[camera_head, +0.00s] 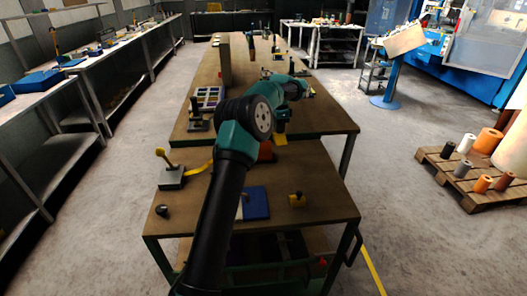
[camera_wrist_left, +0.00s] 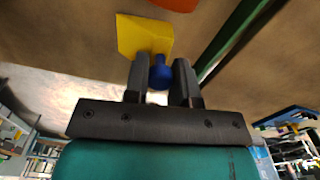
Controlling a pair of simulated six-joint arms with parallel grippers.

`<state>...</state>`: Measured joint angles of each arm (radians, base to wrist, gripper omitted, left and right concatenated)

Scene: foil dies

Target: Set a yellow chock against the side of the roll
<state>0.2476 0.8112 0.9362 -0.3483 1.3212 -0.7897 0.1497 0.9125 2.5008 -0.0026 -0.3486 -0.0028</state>
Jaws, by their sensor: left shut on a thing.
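My left gripper (camera_head: 281,128) is over the middle of the work table, and in the left wrist view its two fingers (camera_wrist_left: 160,78) are shut on the blue knob (camera_wrist_left: 161,72) of a yellow chock (camera_wrist_left: 143,36). The chock also shows just below the gripper in the head view (camera_head: 281,140). An orange-red piece, apparently the roll (camera_head: 267,152), lies close to the chock, partly hidden by my arm. Its edge shows at the top of the left wrist view (camera_wrist_left: 175,3). I cannot tell whether chock and roll touch, or whether the chock rests on the table. My right gripper is not in view.
A compartment tray (camera_head: 208,96) stands farther back. A pallet (camera_head: 440,165) with rolls is on the floor at right.

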